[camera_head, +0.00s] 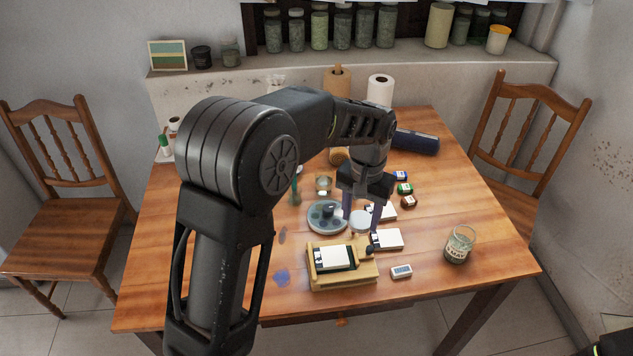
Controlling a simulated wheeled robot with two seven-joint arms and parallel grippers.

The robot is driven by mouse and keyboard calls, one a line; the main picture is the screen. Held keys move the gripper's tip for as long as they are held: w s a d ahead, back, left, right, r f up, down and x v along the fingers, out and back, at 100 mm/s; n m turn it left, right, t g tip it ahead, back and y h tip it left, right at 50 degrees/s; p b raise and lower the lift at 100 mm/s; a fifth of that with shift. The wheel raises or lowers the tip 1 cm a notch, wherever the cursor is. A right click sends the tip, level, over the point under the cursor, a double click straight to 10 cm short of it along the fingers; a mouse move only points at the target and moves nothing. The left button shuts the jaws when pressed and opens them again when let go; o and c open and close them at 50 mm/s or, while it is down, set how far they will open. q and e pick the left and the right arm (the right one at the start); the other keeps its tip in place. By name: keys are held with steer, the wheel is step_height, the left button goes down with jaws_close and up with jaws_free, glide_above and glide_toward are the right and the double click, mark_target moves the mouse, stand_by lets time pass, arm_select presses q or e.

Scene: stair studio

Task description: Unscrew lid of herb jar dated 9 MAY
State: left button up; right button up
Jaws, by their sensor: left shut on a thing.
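A clear glass jar (460,245) stands upright on the right front part of the table. Its label shows "MAY"; I cannot read the day for sure. Its top looks open, with no lid on it. My left gripper (361,218) reaches down over the middle of the table, left of the jar and apart from it. It is shut on a round, whitish disc that looks like a lid (361,222), beside a grey round dish. I cannot tell whether the disc touches the table. My right gripper does not show.
The wooden table (440,190) holds a grey dish (322,226), a wooden stand with a white pad (340,264), white cards, small coloured boxes and a blue roll (415,142). Jars line the ledge behind. The table right of the small boxes is clear.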

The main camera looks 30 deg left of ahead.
arm_select(q)
steer(key=shift+s+a+f, duration=0.1)
steer(key=shift+a+f, duration=0.1)
steer(key=shift+a, duration=0.3)
steer(key=shift+s+a+f, duration=0.1)
steer(key=shift+a+f, duration=0.1)
steer(key=shift+a, duration=0.3)
steer(key=shift+a+f+n, duration=0.2)
steer(key=shift+a+n, duration=0.15)
steer(key=shift+n, duration=0.05)
steer(key=w+a+f+n, duration=0.1)
steer(key=a+n, duration=0.7)
steer(key=n, duration=0.6)
steer(key=a+f+n, duration=0.2)
steer(key=a+n, duration=0.6)
steer(key=n, duration=0.7)
steer(key=shift+w+a+b, duration=0.3)
steer(key=shift+w+a, duration=0.1)
steer(key=shift+f+p, duration=0.55)
steer(key=shift+f, duration=2.55)
